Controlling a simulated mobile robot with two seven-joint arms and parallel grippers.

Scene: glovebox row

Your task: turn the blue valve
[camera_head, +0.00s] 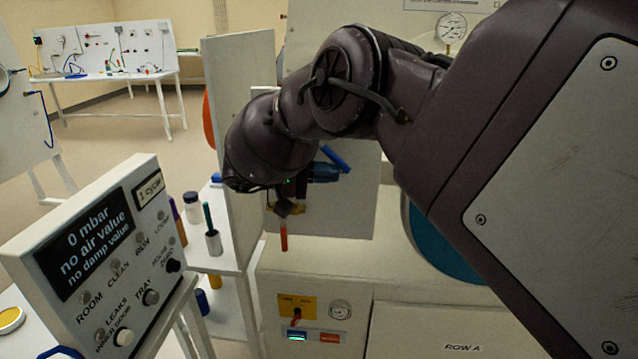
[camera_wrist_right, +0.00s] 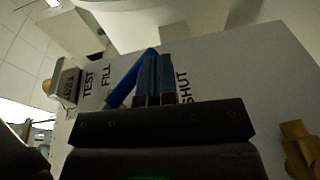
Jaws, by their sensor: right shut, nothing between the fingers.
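The blue valve's handle (camera_head: 336,158) shows as a slanted blue bar on the white panel (camera_head: 350,215) in the head view. In the right wrist view the blue handle (camera_wrist_right: 124,82) slants beside the words TEST and FILL, with SHUT on the other side of the fingers. My right gripper (camera_head: 338,172) is at the handle. Its fingers (camera_wrist_right: 156,55) are shut with nothing between them and overlap part of the handle in the wrist view. Whether they touch it I cannot tell. The valve's body is hidden. My left gripper is in neither view.
A valve with a red handle (camera_head: 284,238) hangs below my right wrist. A control box (camera_head: 95,260) reading 0 mbar stands at left. An upright white panel (camera_head: 245,130) and a shelf with bottles (camera_head: 192,207) are left of my arm. A gauge (camera_head: 452,28) is at the top.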

